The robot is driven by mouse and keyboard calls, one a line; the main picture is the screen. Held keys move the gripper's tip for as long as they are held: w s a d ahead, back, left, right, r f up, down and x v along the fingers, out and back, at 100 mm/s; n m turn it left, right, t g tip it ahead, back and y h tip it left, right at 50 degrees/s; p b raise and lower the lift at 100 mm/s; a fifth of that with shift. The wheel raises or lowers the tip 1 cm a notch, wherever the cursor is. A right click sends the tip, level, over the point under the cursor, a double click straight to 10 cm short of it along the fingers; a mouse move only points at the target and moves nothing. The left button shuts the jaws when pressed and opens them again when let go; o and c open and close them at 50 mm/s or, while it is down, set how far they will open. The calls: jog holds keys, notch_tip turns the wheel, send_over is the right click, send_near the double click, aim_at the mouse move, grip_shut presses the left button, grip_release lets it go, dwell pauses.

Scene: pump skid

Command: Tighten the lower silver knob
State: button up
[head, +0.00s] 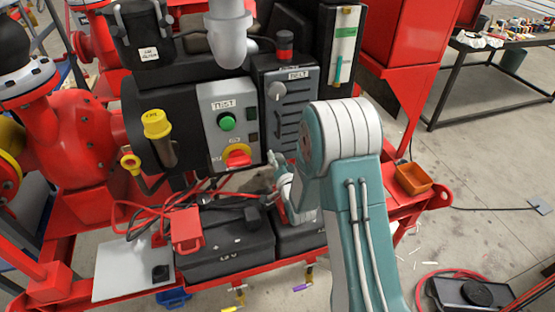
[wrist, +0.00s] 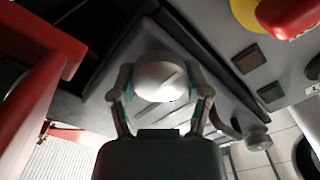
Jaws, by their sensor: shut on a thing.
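The upper silver knob (head: 278,90) sits on the dark grey belt panel (head: 290,112), left of my arm in the head view. In the wrist view, my gripper (wrist: 160,88) is shut on a round, pale silver knob (wrist: 160,72), which appears to be the lower one. One finger lies on each side of it. A second silver knob (wrist: 257,138) shows apart from the fingers at the lower right. In the head view my gripper (head: 276,165) is small at the panel's lower edge. My arm hides much there, and I cannot make out the held knob.
Left of the panel is a grey test box with a green button (head: 227,122) and a red and yellow switch (head: 238,156). Black batteries (head: 225,248) and red cables lie below. A red cabinet (head: 405,45) stands to the right, with an orange tray (head: 412,178) below.

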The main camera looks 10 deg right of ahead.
jog(key=shift+s+f, duration=0.1)
jog(key=shift+f, duration=0.2)
jog(key=o, duration=1)
jog(key=shift+o, duration=0.9)
jog(key=shift+a, duration=0.1)
jog(key=shift+r, duration=0.1)
jog(key=s, duration=0.4)
jog(key=s+d, duration=0.1)
jog(key=s, duration=0.6)
jog(key=shift+s+d, duration=0.3)
jog(key=shift+d, duration=0.05)
